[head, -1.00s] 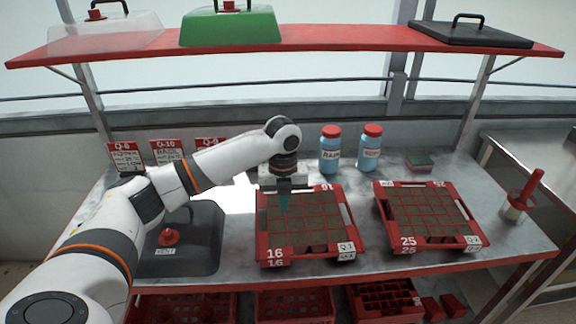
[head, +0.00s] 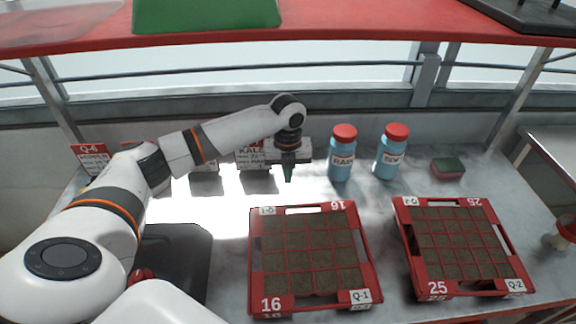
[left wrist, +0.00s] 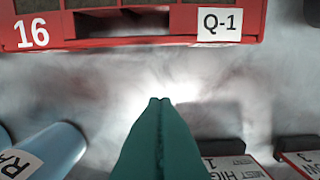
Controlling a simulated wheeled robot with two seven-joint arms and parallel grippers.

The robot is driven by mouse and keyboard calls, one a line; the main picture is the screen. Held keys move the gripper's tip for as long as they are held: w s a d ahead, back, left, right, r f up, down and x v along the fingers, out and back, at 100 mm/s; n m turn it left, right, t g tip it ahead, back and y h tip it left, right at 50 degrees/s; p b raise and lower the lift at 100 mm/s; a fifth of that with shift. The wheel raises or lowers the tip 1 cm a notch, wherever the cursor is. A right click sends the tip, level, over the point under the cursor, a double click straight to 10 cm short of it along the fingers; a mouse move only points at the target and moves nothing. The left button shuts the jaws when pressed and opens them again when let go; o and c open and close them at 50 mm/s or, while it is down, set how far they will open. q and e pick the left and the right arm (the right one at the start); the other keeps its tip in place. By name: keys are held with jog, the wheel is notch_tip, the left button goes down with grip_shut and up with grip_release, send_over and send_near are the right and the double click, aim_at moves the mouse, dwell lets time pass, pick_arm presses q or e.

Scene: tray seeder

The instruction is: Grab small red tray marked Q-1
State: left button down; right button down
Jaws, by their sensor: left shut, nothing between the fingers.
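The small red tray marked Q-1 (head: 256,255) lies on the metal bench. It has a grid of soil-filled cells, the number 16 at two corners and a white Q-1 label at the near right. In the left wrist view its red rim (left wrist: 130,42) with another Q-1 label crosses the top. My left gripper (head: 288,178) points down beyond the tray's far edge, apart from it. Its teal fingers (left wrist: 160,101) are shut and empty. My right gripper does not show in any view.
A second red tray marked Q-2 (head: 408,250) lies to the right. Two blue bottles with red caps (head: 342,160) (head: 391,158) stand behind the trays, near my gripper. Seed cards (head: 250,155) stand at the back. A red shelf (head: 350,22) spans above.

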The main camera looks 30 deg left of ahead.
pick_arm(q)
notch_tip(320, 180, down, 6)
jog(key=shift+r, duration=0.2)
jog(key=s+d, duration=0.1)
jog(key=s+d+p, duration=0.1)
jog(key=shift+s+r, duration=0.2)
jog(key=shift+s, duration=0.15)
jog(key=shift+s+d, duration=0.1)
jog(key=shift+s, duration=0.05)
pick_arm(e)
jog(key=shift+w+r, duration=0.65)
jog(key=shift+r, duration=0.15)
pick_arm(q)
jog(key=shift+f, duration=0.1)
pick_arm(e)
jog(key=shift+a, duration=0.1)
